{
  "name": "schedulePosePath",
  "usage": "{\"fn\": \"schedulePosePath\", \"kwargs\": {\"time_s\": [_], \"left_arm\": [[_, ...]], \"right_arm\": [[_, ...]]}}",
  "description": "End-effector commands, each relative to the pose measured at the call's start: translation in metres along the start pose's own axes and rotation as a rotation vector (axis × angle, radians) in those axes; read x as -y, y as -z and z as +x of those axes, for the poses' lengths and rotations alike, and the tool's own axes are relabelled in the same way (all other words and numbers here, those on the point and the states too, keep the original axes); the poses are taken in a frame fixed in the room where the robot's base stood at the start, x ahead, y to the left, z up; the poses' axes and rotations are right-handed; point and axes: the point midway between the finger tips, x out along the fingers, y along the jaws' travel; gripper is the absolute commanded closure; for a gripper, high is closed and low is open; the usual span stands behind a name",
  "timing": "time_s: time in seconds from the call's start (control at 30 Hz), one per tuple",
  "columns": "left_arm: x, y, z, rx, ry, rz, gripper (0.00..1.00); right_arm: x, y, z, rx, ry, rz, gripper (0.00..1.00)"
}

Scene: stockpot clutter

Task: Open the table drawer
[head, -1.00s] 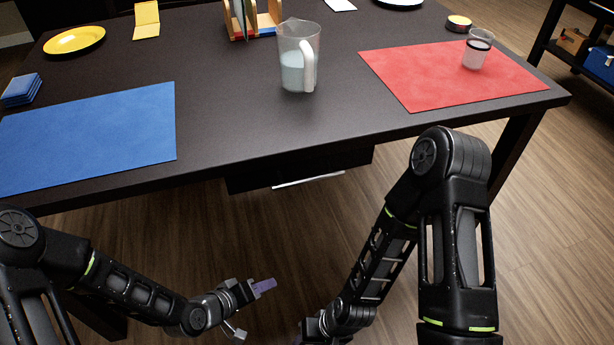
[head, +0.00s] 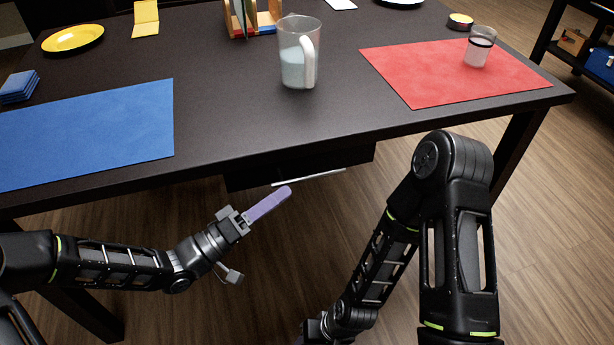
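The dark drawer (head: 355,157) hangs under the front edge of the black table (head: 225,110), with a pale bar handle (head: 318,177) along its front. The drawer looks closed. My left gripper (head: 284,192) has purple fingers that point up and right at the left end of the handle. Its tips show just below the handle; I cannot tell whether they touch it. The fingers overlap from this angle, so their gap is hidden. My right arm reaches down to the bottom edge, and its gripper is out of the picture.
A measuring jug (head: 298,55) stands on the table above the drawer. A blue mat (head: 90,130) lies left and a red mat (head: 440,75) right, with a clear cup (head: 479,48) on it. A yellow plate (head: 72,39) is far left. The floor before the drawer looks clear.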

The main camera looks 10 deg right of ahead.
Motion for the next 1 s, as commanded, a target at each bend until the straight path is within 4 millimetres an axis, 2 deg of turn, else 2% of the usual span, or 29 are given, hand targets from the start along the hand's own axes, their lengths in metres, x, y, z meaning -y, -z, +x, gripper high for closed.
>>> {"fn": "schedulePosePath", "kwargs": {"time_s": [0.17, 0.4, 0.6, 0.9, 1.0], "left_arm": [[0.0, -0.001, 0.015, 0.001, -0.003, 0.001, 0.67], [0.001, -0.002, 0.052, 0.001, -0.002, 0.0, 0.67], [0.0, -0.001, 0.074, 0.001, -0.001, 0.0, 0.67], [0.0, 0.0, 0.077, 0.0, 0.001, 0.0, 0.67], [0.0, 0.0, 0.077, 0.0, 0.001, 0.0, 0.74]], "right_arm": [[-0.002, 0.001, 0.003, -0.002, -0.001, 0.001, 0.59], [-0.005, 0.002, 0.009, -0.006, -0.003, 0.004, 0.59], [-0.007, 0.004, 0.012, -0.009, -0.004, 0.005, 0.59], [-0.007, 0.004, 0.012, -0.009, -0.004, 0.005, 0.59], [-0.007, 0.004, 0.012, -0.009, -0.004, 0.005, 0.59]]}}
